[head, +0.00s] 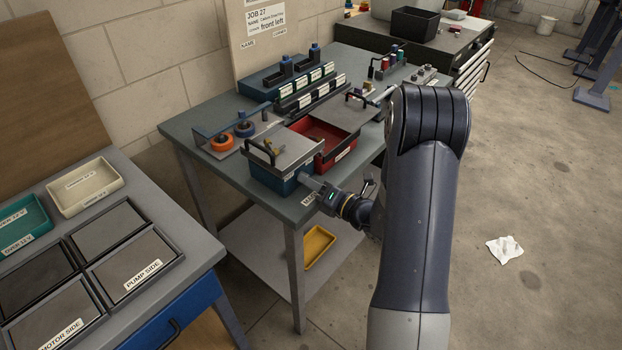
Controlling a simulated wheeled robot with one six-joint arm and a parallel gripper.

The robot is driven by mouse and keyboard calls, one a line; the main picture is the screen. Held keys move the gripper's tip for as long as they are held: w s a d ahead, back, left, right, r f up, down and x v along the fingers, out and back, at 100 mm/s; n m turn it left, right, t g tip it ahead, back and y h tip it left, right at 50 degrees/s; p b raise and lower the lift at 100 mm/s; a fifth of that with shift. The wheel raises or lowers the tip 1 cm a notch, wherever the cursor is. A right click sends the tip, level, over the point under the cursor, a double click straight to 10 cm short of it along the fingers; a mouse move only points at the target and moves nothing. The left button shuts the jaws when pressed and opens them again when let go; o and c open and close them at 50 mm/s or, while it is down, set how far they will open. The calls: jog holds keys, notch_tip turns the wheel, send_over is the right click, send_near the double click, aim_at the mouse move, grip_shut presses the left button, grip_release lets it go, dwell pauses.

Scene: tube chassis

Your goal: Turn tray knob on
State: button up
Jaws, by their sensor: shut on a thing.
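My gripper (308,181) reaches in from the right, its tip at the front right corner of a blue box (272,178) on the grey workbench. It is shut on a small part there, which I take for the tray knob. The fingers hide this part, so its turned position does not show. The blue box has a grey lid (285,150) with a dark handle at its left edge. A red open tray (335,140) adjoins the box on the right, with a grey panel above it.
Orange rings (222,141) sit on a stand at the bench's left. Labelled black racks (310,97) stand behind. A yellow tray (318,247) lies on the lower shelf. A side table with flat dark panels (110,228) is at left. The floor at right is mostly clear.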

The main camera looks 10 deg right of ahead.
jog(key=m+p, duration=0.1)
jog(key=m, duration=0.2)
jog(key=shift+r+m+p, duration=0.15)
jog(key=shift+m+p, duration=0.15)
jog(key=shift+p, duration=0.1)
jog(key=shift+m+p, duration=0.75)
jog(key=shift+m, duration=0.75)
jog(key=o, duration=1)
